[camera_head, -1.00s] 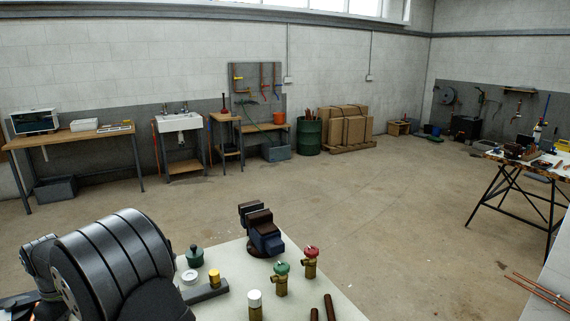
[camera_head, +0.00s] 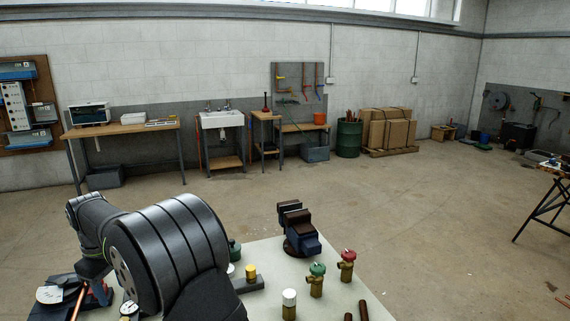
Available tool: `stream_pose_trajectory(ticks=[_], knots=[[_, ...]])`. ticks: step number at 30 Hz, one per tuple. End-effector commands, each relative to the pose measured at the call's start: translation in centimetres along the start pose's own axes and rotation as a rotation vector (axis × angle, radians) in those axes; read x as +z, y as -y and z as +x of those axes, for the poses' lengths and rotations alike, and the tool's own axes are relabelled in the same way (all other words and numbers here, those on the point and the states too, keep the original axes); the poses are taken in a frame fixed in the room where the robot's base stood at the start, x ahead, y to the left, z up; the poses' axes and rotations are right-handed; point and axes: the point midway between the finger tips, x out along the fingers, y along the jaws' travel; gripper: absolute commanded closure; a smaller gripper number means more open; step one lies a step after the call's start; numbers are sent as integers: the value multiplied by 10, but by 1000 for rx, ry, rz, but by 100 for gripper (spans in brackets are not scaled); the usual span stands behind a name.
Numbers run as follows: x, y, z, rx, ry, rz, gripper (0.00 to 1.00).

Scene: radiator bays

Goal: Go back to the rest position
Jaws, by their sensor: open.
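My arm's dark grey links fill the lower left of the head view, over the left part of the pale workbench (camera_head: 262,297). My gripper does not show; no fingertips are visible. On the bench stand a dark blue and brown vise (camera_head: 298,232), a green-topped brass valve (camera_head: 317,280) and a red-topped brass valve (camera_head: 347,265). A white-capped brass fitting (camera_head: 289,304) stands in front of them. My arm partly covers a green container (camera_head: 235,250) and a dark block with a yellow-brass piece (camera_head: 250,271).
Round gauge-like parts (camera_head: 50,294) lie at the lower left by my arm. Along the back wall are a wooden table (camera_head: 125,129), a sink (camera_head: 222,120), a green drum (camera_head: 348,138) and strapped boxes (camera_head: 388,130). The middle floor is clear.

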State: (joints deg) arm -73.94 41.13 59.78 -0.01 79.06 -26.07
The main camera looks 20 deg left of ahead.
Motion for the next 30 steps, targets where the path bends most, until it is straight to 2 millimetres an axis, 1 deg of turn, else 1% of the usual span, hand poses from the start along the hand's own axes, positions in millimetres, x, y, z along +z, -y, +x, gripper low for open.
stream_pose_trajectory(ticks=[1,16,18,30], knots=[[0,0,12,-2,4,0,51],[1,0,112,-2,4,0,51],[0,0,108,0,-1,61,51],[0,0,108,0,0,389,51]])
